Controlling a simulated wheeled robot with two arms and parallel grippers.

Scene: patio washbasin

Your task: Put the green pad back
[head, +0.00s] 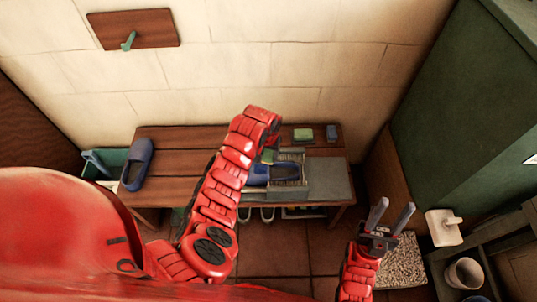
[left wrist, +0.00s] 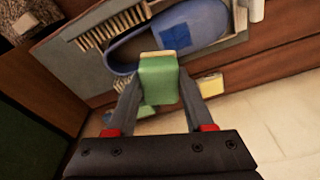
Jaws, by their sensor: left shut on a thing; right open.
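My left gripper (head: 268,150) is shut on a green pad, which shows in the left wrist view (left wrist: 158,82) with a pale edge at its end. In the head view my red arm hides much of this gripper. The held pad is close to a blue shoe (head: 257,175), which lies in a grey tray (head: 318,180) on the bench. Another green block (head: 303,134) lies at the back of the bench, beside a small blue block (head: 331,133). My right gripper (head: 393,207) is open and empty, right of the bench.
The brown bench (head: 178,162) stands against the wall. A second blue shoe (head: 138,164) lies on its left end, beside a green bin (head: 101,160). Bristles (left wrist: 112,27) line the tray. A grey pot (head: 464,274) and a pale block (head: 443,227) are at right.

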